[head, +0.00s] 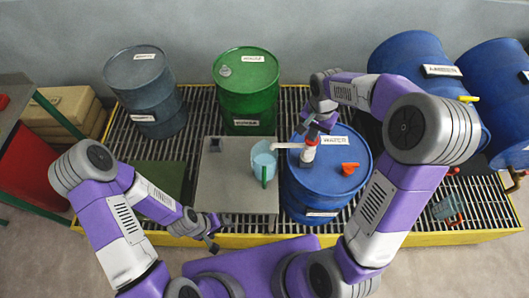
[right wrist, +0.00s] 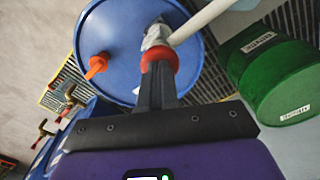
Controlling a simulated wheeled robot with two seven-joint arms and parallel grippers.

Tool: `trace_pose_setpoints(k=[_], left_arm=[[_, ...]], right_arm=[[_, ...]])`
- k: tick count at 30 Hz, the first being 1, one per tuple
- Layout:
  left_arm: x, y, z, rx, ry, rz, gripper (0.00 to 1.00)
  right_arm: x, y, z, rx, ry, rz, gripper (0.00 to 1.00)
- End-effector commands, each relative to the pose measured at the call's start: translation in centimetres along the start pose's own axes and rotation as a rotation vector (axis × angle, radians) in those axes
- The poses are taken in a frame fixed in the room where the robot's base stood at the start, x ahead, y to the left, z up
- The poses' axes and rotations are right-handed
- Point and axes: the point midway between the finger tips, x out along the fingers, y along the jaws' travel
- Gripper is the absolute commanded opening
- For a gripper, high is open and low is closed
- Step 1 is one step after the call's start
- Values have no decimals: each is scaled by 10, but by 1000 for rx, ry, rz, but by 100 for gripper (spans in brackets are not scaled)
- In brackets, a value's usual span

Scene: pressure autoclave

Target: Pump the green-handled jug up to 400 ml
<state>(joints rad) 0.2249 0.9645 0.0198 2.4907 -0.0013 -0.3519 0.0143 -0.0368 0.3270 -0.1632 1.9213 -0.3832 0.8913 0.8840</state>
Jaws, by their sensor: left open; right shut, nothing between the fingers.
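The light-blue jug (head: 264,158) with its green handle (head: 264,177) stands on a grey metal stand, under the end of the white pump spout (head: 288,145). Its liquid level is too small to read. The pump (head: 309,151), with a red collar (right wrist: 159,60), rises from the top of a blue drum (head: 335,185). My right gripper (head: 315,128) is shut and empty, right at the top of the pump; its fingers (right wrist: 156,80) overlap the collar in the right wrist view, and contact cannot be told. My left gripper (head: 211,232) is open and empty near the stand's front left corner.
An orange cap (head: 349,168) sits on the drum top. A green drum (head: 246,85) and a grey drum (head: 144,90) stand behind the stand (head: 220,185). Blue drums (head: 420,55) lie at the right. A yellow-edged grating (head: 420,237) lies underneath.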

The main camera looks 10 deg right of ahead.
Motion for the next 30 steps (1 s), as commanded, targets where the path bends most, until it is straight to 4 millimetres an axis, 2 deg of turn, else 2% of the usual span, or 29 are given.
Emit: trace_pose_setpoints(k=[19,30], left_arm=[[-34,13,1,0,0,0,76],[-34,13,1,0,0,0,76]], right_arm=[[-43,0,0,0,-2,2,0],[-45,0,0,0,-1,1,0]])
